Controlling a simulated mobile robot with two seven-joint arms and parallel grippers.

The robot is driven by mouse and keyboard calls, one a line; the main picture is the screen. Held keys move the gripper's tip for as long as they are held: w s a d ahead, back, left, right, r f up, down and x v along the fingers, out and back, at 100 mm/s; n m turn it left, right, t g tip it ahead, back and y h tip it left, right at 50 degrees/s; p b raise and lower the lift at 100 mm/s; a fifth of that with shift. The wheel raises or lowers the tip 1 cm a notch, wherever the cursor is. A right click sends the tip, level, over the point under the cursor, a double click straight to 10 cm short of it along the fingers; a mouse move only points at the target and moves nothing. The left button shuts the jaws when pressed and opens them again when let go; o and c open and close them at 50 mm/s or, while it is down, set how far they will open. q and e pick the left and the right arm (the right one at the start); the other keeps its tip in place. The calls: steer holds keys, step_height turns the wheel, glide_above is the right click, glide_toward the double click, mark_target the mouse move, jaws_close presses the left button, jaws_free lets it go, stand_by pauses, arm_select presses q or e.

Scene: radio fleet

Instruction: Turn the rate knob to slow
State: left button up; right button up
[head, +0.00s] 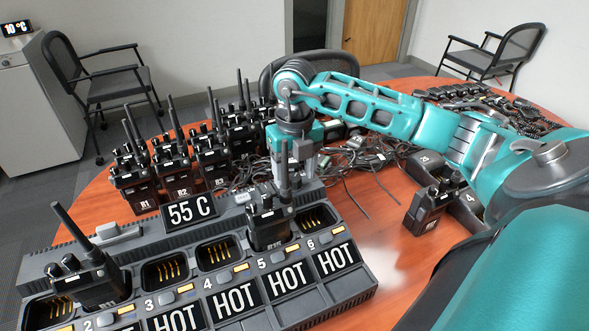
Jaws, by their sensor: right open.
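A dark multi-slot radio charger (345,285) fills the front of the table, with numbered slots and several panels reading HOT. One radio (97,280) sits in a slot at the left and another radio (268,228) in a slot right of the middle. My right gripper (285,178) is open and points down at the charger's back edge, just behind the second radio, whose antenna overlaps it. I cannot clearly make out the rate knob or its setting; the gripper and radio cover part of that area. My left gripper is not in view.
Several labelled radios (182,165) stand behind the charger at the left. Tangled black cables (370,160) lie behind and right of the gripper. Another radio (425,210) stands at the right under my arm. Bare tabletop (375,235) shows right of the charger.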

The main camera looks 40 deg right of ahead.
steer(key=shift+f, duration=0.3)
steer(key=c, duration=1)
